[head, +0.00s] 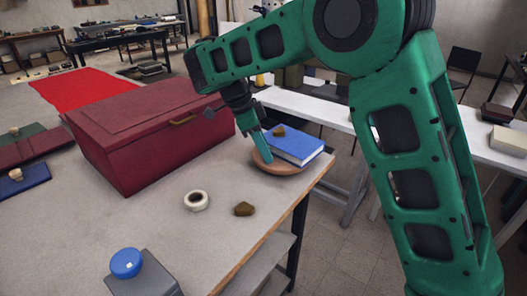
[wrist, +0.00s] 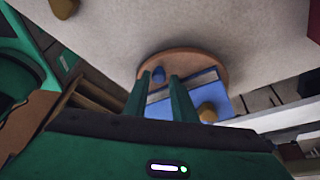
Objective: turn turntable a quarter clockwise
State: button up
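The turntable (head: 268,168) is a round brown wooden disc near the table's right edge; its rim also shows in the wrist view (wrist: 185,55). A blue book (head: 298,148) lies on it, with a brown lump (head: 279,131) on top. In the wrist view a small blue knob (wrist: 158,74) stands on the disc near its rim. My gripper (head: 267,160) points down at the left part of the disc, beside the book. In the wrist view its fingers (wrist: 158,80) are apart, with the knob showing between the tips. I cannot tell whether they touch it.
A large dark red chest (head: 150,130) stands left of the turntable. A cream ring (head: 196,201) and a brown lump (head: 244,209) lie in front. A blue knob on a grey block (head: 140,285) is at the near edge. Bare tabletop lies between them.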

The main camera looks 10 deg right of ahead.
jog(key=shift+o, duration=0.8)
jog(key=v, duration=1)
jog(key=shift+r, duration=0.25)
jog(key=shift+w+a, duration=0.1)
jog(key=shift+a, duration=0.05)
